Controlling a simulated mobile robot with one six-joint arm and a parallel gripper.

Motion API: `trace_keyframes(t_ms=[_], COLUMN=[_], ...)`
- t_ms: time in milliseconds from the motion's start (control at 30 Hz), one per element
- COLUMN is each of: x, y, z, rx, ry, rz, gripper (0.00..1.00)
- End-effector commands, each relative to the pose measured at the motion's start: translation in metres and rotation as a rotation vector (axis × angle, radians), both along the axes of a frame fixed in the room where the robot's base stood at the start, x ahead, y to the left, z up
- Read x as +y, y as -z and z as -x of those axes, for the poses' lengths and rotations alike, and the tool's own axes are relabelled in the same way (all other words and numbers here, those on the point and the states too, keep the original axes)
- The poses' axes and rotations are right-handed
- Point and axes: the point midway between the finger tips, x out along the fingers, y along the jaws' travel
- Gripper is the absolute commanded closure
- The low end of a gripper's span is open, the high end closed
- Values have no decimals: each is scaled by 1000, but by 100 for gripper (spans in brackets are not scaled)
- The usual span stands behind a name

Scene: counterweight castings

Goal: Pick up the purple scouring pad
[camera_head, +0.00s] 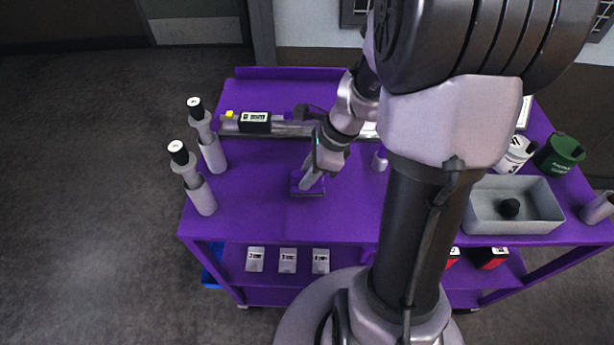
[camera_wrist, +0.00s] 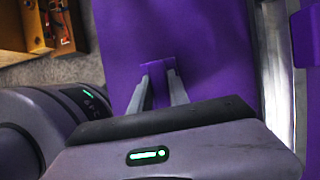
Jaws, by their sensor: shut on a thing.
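The purple scouring pad (camera_head: 317,189) is a small square block with a dark lower edge. It is at the middle of the purple cart top (camera_head: 250,205), and its colour nearly matches the surface. My gripper (camera_head: 309,182) reaches down onto it from the upper right and is shut on it. In the wrist view, the pad (camera_wrist: 157,68) sits between the two grey fingers of my gripper (camera_wrist: 160,88). I cannot tell whether the pad still touches the cart top.
Two grey bottle-like objects with black caps (camera_head: 207,150) (camera_head: 192,178) stand at the left. A grey rail (camera_head: 285,128) lies behind the pad. The front left surface is clear.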

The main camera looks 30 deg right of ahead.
Motion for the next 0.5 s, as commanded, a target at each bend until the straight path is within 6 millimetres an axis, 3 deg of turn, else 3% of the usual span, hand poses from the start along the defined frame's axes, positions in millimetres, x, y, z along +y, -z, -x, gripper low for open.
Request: trace_keyframes(t_ms=[500], x=[-21], y=[-12], z=[136], rx=[2], ry=[8], rz=[-1], gripper=[100])
